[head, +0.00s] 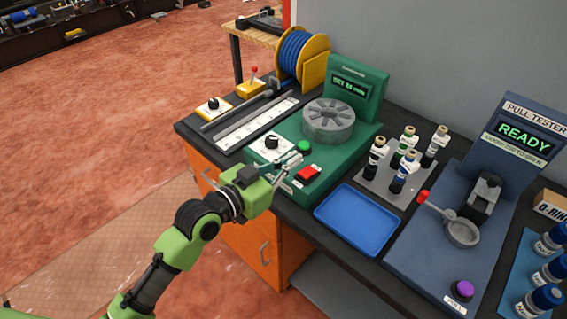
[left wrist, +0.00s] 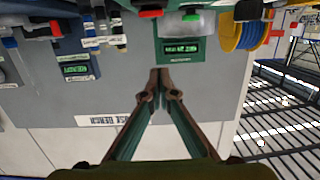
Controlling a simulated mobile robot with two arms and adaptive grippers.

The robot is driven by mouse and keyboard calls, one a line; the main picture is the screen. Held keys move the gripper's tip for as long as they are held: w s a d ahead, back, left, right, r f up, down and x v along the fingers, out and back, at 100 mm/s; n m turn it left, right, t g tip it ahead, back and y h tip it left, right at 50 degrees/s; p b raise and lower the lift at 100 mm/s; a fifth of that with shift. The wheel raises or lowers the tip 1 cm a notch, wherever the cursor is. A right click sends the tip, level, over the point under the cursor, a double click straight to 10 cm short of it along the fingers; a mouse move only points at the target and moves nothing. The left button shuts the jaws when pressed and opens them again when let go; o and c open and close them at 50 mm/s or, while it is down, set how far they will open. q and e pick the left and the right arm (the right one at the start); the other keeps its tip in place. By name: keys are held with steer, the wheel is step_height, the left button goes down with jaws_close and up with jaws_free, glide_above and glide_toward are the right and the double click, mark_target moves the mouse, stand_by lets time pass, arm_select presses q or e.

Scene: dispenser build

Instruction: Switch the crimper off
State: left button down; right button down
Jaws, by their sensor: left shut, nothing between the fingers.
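The crimper (head: 352,108) is a green machine with a grey round slotted head (head: 329,119) and a lit display (head: 348,87). Its front deck carries a black dial on a white plate (head: 272,142), a green button (head: 304,147) and a red rocker switch (head: 308,173). My left gripper (head: 296,160) is shut and empty. Its tips are over the front deck, just left of the red switch; contact cannot be told. In the left wrist view the scene is upside down, with the shut fingers (left wrist: 160,76) below the crimper's display (left wrist: 181,48). My right gripper is out of view.
A blue tray (head: 357,219) lies right of the crimper. Beyond it stand a rack of small bottles (head: 396,176) and the pull tester (head: 520,130) with a red-knobbed lever. A blue cable spool (head: 298,55) and a yellow box with a red lever (head: 251,88) are at the back left.

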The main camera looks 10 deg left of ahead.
arm_select(q)
steer(key=shift+s+a+r, duration=0.35)
steer(key=shift+s+a, duration=0.05)
steer(key=shift+s, duration=0.2)
steer(key=shift+s+a+r, duration=0.3)
steer(key=shift+s+a, duration=0.05)
steer(key=shift+s, duration=0.2)
